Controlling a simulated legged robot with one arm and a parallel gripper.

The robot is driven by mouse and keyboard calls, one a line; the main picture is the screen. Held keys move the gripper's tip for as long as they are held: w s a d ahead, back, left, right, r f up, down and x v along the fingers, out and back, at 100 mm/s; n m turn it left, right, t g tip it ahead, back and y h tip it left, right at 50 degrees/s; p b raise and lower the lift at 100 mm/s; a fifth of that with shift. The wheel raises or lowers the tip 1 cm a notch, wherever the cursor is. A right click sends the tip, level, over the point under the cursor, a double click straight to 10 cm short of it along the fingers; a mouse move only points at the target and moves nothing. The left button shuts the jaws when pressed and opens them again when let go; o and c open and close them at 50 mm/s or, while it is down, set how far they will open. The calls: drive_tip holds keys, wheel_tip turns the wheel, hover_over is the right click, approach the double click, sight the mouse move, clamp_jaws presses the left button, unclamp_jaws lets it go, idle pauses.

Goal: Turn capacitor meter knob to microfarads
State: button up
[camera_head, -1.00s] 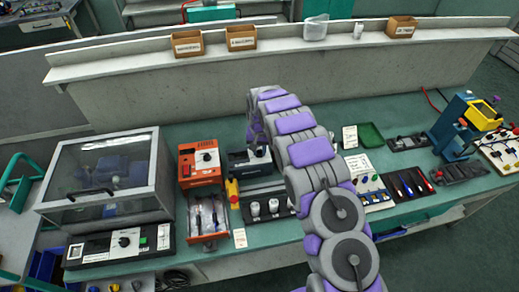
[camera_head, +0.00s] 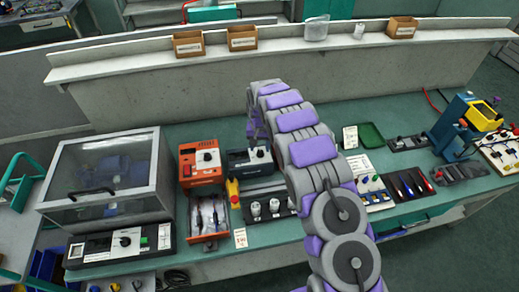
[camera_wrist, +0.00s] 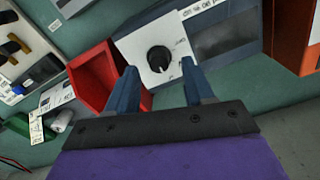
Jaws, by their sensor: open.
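The capacitor meter (camera_head: 237,160) is a dark blue-grey box with a white panel, standing on the bench just right of an orange instrument. In the wrist view the meter (camera_wrist: 225,38) shows its dark display window and a round black knob (camera_wrist: 159,59) with a light pointer mark on the white panel. The panel's small lettering is too blurred to read. My gripper (camera_wrist: 160,68) is open, with its two blue fingers apart on either side of the knob as seen in the wrist view. I cannot tell whether they touch it. In the head view my arm hides part of the meter's right side.
The orange instrument (camera_head: 203,163) stands close beside the meter. A red open bin (camera_wrist: 92,78) is on the meter's other side. A yellow-and-red item (camera_head: 233,192) and a black holder with white-topped parts (camera_head: 266,209) lie in front. A low wall (camera_head: 200,100) runs behind.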

sight(261, 151)
wheel_tip(261, 151, up, 14)
drive_tip(key=p, duration=0.1)
drive_tip(key=shift+r, duration=0.25)
idle(0.4)
drive_tip(key=s+d+r+b, duration=0.1)
drive_tip(key=s+d+r, duration=0.6)
drive_tip(key=s, duration=0.4)
drive_tip(key=s+d+r, duration=0.6)
drive_tip(key=s+d, duration=0.2)
drive_tip(key=s, duration=0.2)
drive_tip(key=s+d+f+g, duration=0.1)
drive_tip(key=s+d, duration=0.1)
drive_tip(key=s, duration=1.2)
drive_tip(key=s+d+f+b, duration=0.1)
drive_tip(key=s+d+f, duration=0.1)
drive_tip(key=s, duration=1.3)
drive_tip(key=shift+d+f+g+b, duration=0.2)
drive_tip(key=shift+g+b, duration=0.1)
drive_tip(key=shift+g, duration=0.1)
